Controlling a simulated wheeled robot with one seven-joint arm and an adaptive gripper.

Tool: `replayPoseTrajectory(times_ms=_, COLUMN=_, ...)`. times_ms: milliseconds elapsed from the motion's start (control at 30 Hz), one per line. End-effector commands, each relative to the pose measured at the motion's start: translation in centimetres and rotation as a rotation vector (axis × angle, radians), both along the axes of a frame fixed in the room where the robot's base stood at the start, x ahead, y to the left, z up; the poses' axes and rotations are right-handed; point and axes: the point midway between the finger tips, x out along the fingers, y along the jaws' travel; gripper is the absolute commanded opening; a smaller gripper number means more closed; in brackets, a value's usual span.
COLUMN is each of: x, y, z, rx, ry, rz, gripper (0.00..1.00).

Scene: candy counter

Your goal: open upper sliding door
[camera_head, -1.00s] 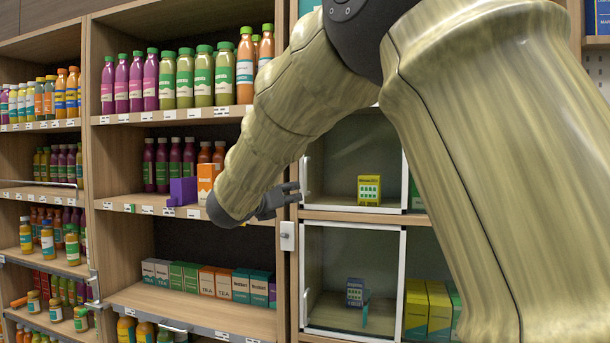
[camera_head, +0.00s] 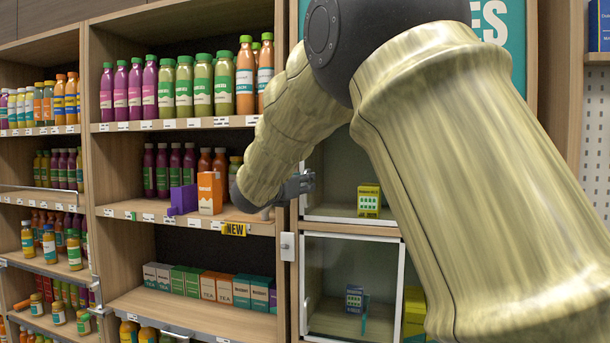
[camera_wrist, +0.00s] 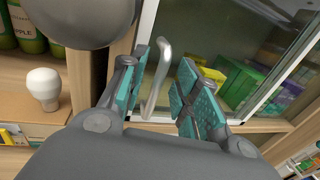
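The upper sliding door (camera_head: 345,165) has a white frame and clear glass, and my arm covers part of it. My gripper (camera_head: 303,184) is at the door's left edge. In the wrist view my gripper (camera_wrist: 164,66) is open, with teal pads on both fingers. The light metal door handle (camera_wrist: 161,75) stands between the fingers, nearer the left one, with a clear gap to the right one. I cannot tell whether any finger touches it. In the head view the handle is hidden behind my gripper.
A yellow box (camera_head: 369,200) stands behind the upper glass. The lower glass door (camera_head: 353,240) is below, with a small blue box (camera_head: 355,298) behind it. An orange-and-white box (camera_head: 210,193) and purple box (camera_head: 184,199) stand on the shelf left of my gripper.

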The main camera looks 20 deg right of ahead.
Motion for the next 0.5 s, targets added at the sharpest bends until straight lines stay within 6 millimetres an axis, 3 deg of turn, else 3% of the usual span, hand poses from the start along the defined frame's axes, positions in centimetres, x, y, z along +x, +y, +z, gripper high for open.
replayPoseTrajectory(times_ms=500, x=1.32, y=-1.36, z=-0.03, rx=0.0, ry=0.0, rz=0.0, gripper=0.32)
